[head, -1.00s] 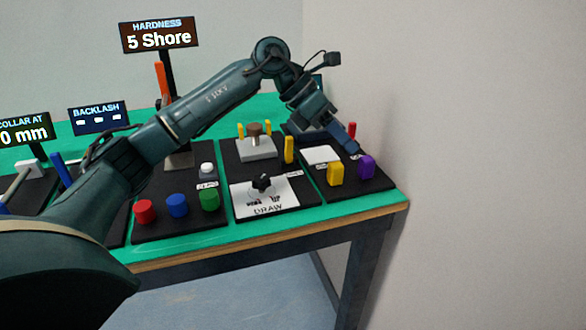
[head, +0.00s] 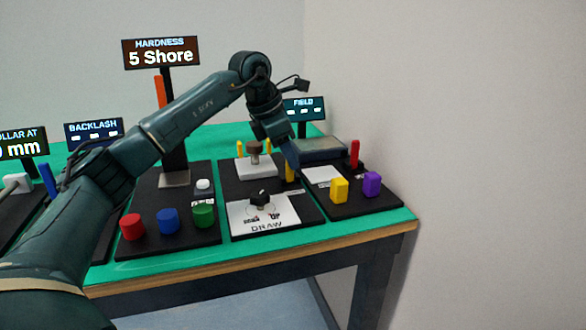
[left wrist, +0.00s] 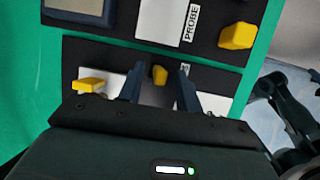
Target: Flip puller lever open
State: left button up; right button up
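The puller panel carries a white block (head: 256,170) with a brown knob and yellow posts, and a DRAW dial (head: 262,198) in front. A short yellow lever (head: 290,173) stands upright at the panel's right side. My left gripper (head: 289,158) points down right above and behind this lever, partly covering it. In the left wrist view the gripper (left wrist: 160,72) is open, and the yellow lever (left wrist: 159,75) shows in the gap between its two fingers. Contact cannot be seen. My right gripper is not in view.
The right panel has a yellow block (head: 339,188), a purple block (head: 372,184), a red lever (head: 354,154) and a FIELD display (head: 303,108) behind. The left panel has red (head: 132,227), blue (head: 168,221) and green (head: 204,215) knobs. A wall stands close on the right.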

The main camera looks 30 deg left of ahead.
aim_at(293, 182)
pick_arm(q)
jog(key=shift+x, duration=1.6)
grip_shut()
